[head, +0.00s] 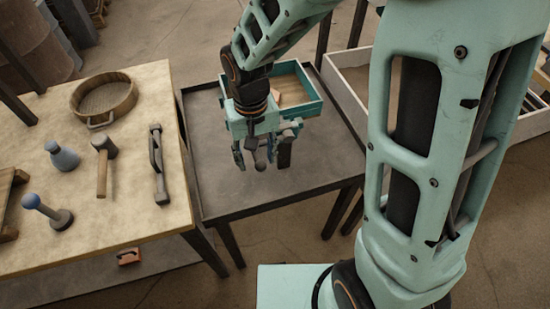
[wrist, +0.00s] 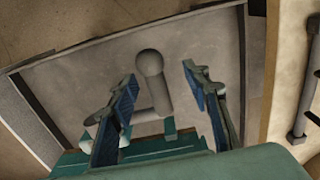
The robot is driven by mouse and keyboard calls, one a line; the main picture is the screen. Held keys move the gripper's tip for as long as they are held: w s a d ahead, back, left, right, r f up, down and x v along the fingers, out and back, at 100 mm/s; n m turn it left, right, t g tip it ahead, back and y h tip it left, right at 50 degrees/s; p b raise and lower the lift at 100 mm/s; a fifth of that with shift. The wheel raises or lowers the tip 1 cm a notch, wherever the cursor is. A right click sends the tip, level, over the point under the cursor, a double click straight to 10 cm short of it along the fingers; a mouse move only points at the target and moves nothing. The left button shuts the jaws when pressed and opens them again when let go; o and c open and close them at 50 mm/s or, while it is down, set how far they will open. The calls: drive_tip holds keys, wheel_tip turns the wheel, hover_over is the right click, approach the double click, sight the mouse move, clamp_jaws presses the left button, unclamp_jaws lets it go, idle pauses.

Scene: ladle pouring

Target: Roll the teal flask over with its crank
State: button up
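The teal flask (head: 308,107), an open box, stands level on the dark metal table (head: 210,160), partly hidden behind my gripper (head: 262,160). Its grey crank ends in a round knob (head: 260,166) on the near side. In the wrist view the crank's ball-ended handle (wrist: 150,63) stands between the two blue-padded fingers of my gripper (wrist: 160,82), with a gap on each side. My gripper is open around the handle and not closed on it.
A pale workbench (head: 130,215) at left holds a round sieve (head: 104,98), a blue-grey bottle (head: 62,156), a mallet (head: 104,165), a dark bar-handled tool (head: 158,165) and a blue-knobbed tool (head: 47,210). A pale-rimmed crate (head: 345,60) stands at right. The dark table's front is clear.

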drive_tip(key=shift+r, duration=0.15)
drive_tip(key=r, duration=0.1)
drive_tip(key=r+p, duration=0.1)
drive_tip(key=s+r+p, duration=0.1)
drive_tip(key=shift+d, duration=0.25)
drive_tip(key=shift+s+d+r+p, duration=0.1)
drive_tip(key=shift+s+r+p, duration=0.2)
drive_tip(key=shift+r+p, duration=0.35)
drive_tip(key=shift+s+d+r+p, duration=0.1)
drive_tip(key=shift+s+r+p, duration=0.2)
drive_tip(key=shift+r+p, duration=0.3)
drive_tip(key=shift+s+d+r+p, duration=0.1)
drive_tip(key=shift+s+r+p, duration=0.2)
drive_tip(key=shift+r+p, duration=0.35)
drive_tip(key=shift+w, duration=0.1)
